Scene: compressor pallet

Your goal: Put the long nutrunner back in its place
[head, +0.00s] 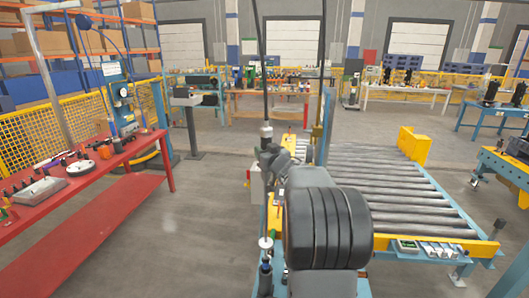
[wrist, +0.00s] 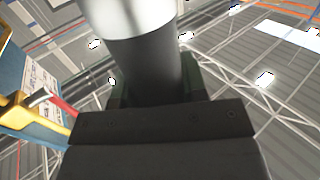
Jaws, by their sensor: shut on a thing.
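The long nutrunner (head: 266,131) stands upright in the head view, with a silver collar and a thin dark length rising above it out of the top of the picture. My gripper (head: 269,156) is shut around its body just below the silver collar. In the wrist view the nutrunner (wrist: 146,66) is a thick dark grey cylinder with a bright silver part above, between my gripper's fingers (wrist: 152,90). My arm hides part of what lies below the gripper. I cannot tell which place belongs to the nutrunner.
A slim upright tool with a silver top (head: 265,242) stands below my gripper. A roller conveyor (head: 400,185) with yellow end stops is to the right. A red bench (head: 112,212) with tools and parts is at the left. The grey floor between bench and conveyor is clear.

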